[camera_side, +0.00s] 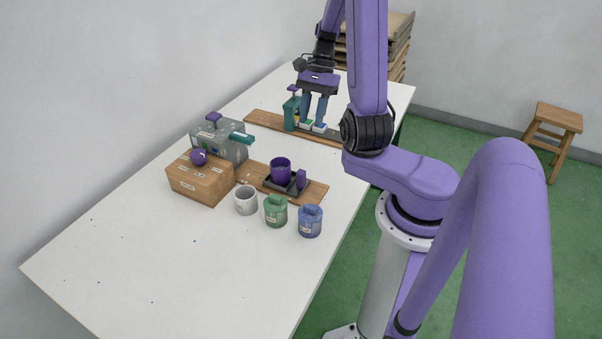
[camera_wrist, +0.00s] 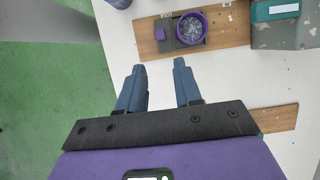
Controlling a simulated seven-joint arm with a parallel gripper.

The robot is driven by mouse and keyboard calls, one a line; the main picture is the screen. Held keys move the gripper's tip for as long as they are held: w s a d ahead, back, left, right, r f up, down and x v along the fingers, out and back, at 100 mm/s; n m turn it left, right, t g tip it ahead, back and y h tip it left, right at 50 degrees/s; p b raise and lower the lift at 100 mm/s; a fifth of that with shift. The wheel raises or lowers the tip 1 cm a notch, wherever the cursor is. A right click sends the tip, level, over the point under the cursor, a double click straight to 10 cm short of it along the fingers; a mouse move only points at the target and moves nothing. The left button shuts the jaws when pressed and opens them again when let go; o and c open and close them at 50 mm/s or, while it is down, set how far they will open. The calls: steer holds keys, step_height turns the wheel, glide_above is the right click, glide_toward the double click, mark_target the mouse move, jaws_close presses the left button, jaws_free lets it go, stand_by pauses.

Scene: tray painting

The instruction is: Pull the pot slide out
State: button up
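The pot slide is a dark tray (camera_side: 272,184) on a wooden board (camera_side: 314,194), with a small upright purple block (camera_side: 301,179) at its right end. A purple pot (camera_side: 281,170) stands on the slide. In the wrist view the slide (camera_wrist: 186,43), the purple block (camera_wrist: 160,34) and the pot (camera_wrist: 192,26) lie ahead of the fingers. My gripper (camera_side: 314,112) is at the far board, away from the slide. In the wrist view my gripper (camera_wrist: 160,66) is open, with nothing between its fingers.
White, green and blue jars (camera_side: 246,200) (camera_side: 276,211) (camera_side: 310,221) stand in front of the slide. A cardboard-brown box (camera_side: 200,181) with a purple knob and a grey machine (camera_side: 228,149) stand left. A far board (camera_side: 262,122) holds a teal post (camera_side: 289,115).

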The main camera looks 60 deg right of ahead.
mark_target(301, 170)
steer(key=x, duration=1.6)
steer(key=shift+f, duration=0.2)
